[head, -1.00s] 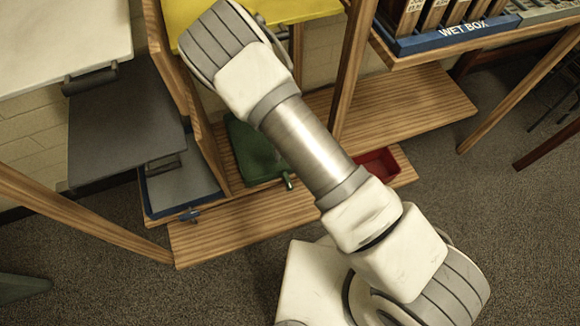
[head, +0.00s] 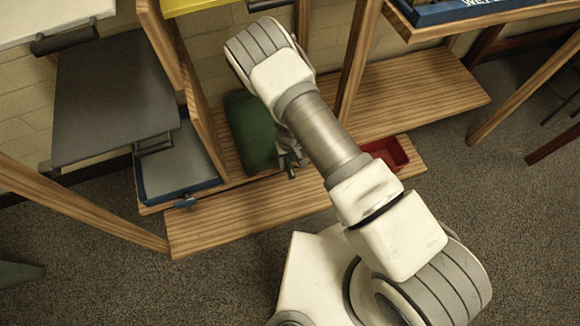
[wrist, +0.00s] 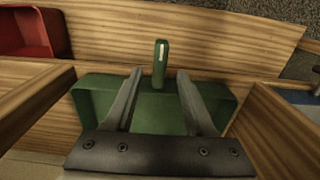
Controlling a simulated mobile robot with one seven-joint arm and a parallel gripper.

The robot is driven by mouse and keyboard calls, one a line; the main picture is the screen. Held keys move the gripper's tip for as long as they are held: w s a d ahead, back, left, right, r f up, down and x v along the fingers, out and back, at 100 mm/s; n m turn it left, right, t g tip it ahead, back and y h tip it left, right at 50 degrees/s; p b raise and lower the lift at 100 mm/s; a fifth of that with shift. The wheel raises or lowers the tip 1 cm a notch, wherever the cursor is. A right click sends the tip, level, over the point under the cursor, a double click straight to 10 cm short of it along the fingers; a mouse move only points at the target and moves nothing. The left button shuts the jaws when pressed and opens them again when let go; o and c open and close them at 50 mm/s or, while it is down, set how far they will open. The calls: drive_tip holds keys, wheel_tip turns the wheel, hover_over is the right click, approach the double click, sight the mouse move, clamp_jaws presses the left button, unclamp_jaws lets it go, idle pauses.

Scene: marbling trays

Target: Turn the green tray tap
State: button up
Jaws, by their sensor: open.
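The green tray (head: 250,125) sits on the low wooden shelf between two upright boards, partly hidden by my arm in the head view. It also fills the middle of the wrist view (wrist: 88,105). Its green tap (wrist: 161,62) stands out from the tray's front wall, with a pale stripe along its handle. In the head view the tap (head: 291,172) is at the shelf's front, close to my gripper (head: 290,155). In the wrist view my gripper (wrist: 160,78) is open and empty. Its fingertips lie on either side of the tap's line, apart from the tap.
A red tray (head: 388,153) stands right of the green one. A blue-rimmed tray (head: 178,196) with a blue tap (head: 185,202) is to the left. A wooden upright (wrist: 40,95) flanks the green tray closely. The shelf's front strip (head: 240,222) is bare.

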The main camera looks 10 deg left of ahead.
sight(290, 169)
drive_tip(key=shift+f+b, duration=0.35)
drive_tip(key=shift+f, duration=1.1)
drive_tip(key=shift+c, duration=0.3)
clamp_jaws()
